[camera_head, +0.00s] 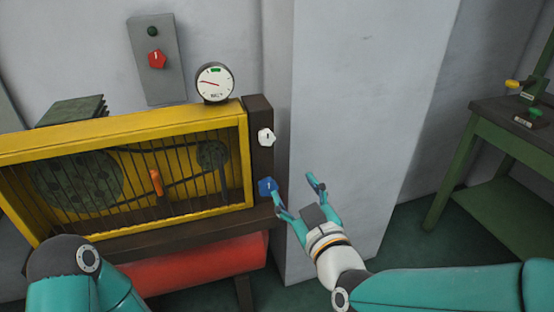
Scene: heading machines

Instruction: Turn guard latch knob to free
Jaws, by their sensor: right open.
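A yellow-framed guard (125,124) with dark bars covers the machine at the left. On the dark post (259,110) at its right side sit a white knob (266,137) and, lower, a blue knob (267,187). An orange handle (156,183) shows at the middle of the bars. I cannot tell by label which is the guard latch knob. My right gripper (296,190) is open and empty, just right of the blue knob. Its left fingertip is close to that knob; contact cannot be told. My left gripper is out of view; only my left arm shows.
A round gauge (214,82) stands on the guard's top right corner. A grey wall panel (157,85) carries a red knob (157,59) and a green button. A pale pillar (350,110) stands behind my right gripper. A green table (470,150) is at the right.

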